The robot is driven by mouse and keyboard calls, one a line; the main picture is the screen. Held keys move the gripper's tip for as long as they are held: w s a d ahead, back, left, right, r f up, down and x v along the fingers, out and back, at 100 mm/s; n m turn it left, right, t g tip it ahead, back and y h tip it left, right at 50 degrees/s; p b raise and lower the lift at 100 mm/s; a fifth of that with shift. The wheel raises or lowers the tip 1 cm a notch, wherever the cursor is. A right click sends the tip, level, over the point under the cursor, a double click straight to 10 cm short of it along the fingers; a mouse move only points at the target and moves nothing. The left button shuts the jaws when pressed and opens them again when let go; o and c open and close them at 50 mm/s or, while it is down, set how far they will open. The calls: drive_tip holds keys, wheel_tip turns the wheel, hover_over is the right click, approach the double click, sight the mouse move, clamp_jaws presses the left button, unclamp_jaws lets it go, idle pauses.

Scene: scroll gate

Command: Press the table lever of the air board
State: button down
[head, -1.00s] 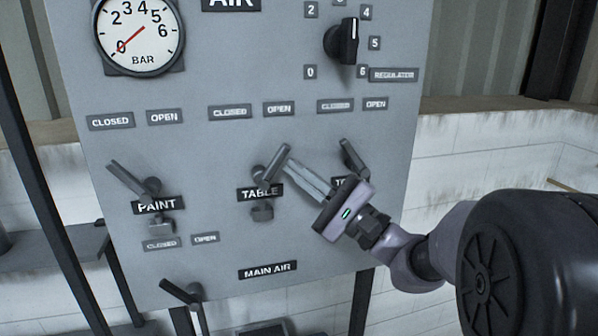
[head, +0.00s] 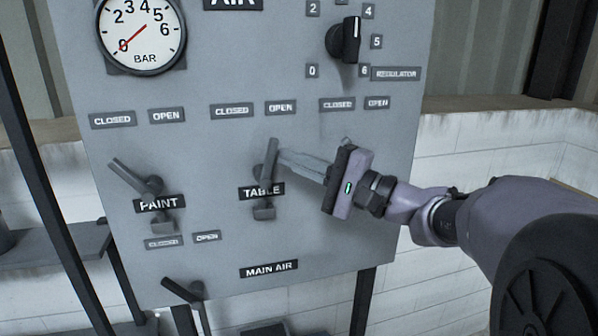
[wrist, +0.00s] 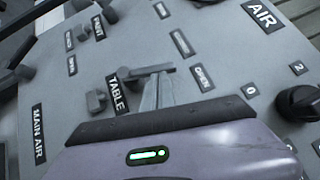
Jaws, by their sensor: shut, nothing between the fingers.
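The table lever (head: 271,160) is a dark grey handle on the grey air board (head: 215,155), above the TABLE label (head: 261,191). Its handle points up, tilted slightly right, between the CLOSED and OPEN labels above. My gripper (head: 281,154) is shut and empty, its fingertips at the right side of the handle, seemingly touching it. In the wrist view the fingertips (wrist: 159,82) meet the lever handle (wrist: 152,70) beside the TABLE label. The third lever, right of the table lever, is mostly hidden behind my gripper.
The paint lever (head: 133,174) leans left at the board's left side. The main air lever (head: 181,290) is at the lower left. A pressure gauge (head: 141,32) reads about 0, and a regulator knob (head: 347,40) is at the upper right.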

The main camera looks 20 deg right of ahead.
sight(271, 150)
drive_tip(key=a+r+n+g+h, duration=0.1)
drive_tip(key=n, duration=0.1)
drive_tip(key=a+r+n+g+h, duration=0.1)
drive_tip(key=n, duration=0.1)
drive_tip(key=shift+a+g+h, duration=0.3)
drive_tip(key=shift+a, duration=0.05)
drive_tip(key=shift+a+r+n+g+h, duration=0.15)
drive_tip(key=shift+a+n+g+h, duration=0.25)
drive_tip(key=shift+a+n+h, duration=0.35)
drive_tip(key=shift+a+n+g+h+p, duration=0.35)
drive_tip(key=shift+a+n+h, duration=0.15)
drive_tip(key=shift+h, duration=0.25)
